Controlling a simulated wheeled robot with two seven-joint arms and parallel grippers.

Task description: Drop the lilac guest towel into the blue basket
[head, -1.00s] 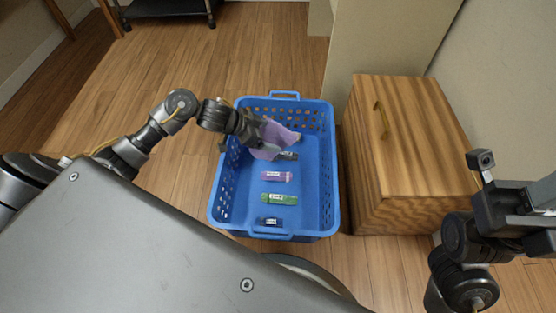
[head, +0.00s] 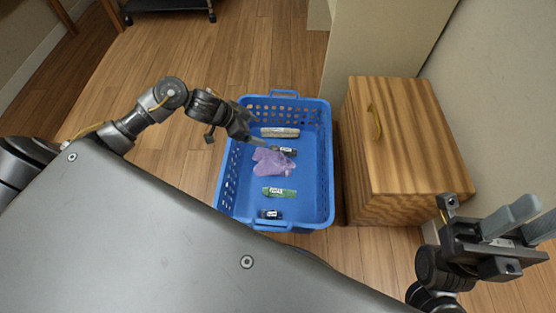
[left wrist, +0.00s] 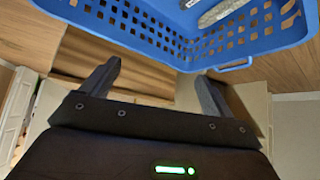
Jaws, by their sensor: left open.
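The lilac guest towel (head: 272,163) lies crumpled on the floor of the blue basket (head: 326,180). It lies between a dark labelled item and a green one. My left gripper (head: 258,141) is open and empty above the basket's left part, just up and left of the towel and apart from it. In the left wrist view its two fingers (left wrist: 155,82) stand wide apart with nothing between them, and the basket's perforated wall shows beyond. My right gripper (head: 525,222) is open and empty at the right edge, in front of the wooden cabinet.
The basket also holds a pale grey item (head: 280,132), a dark item (head: 288,151), a green item (head: 278,192) and a navy item (head: 270,214). A wooden cabinet (head: 410,140) stands close right of the basket. The floor left of it is clear.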

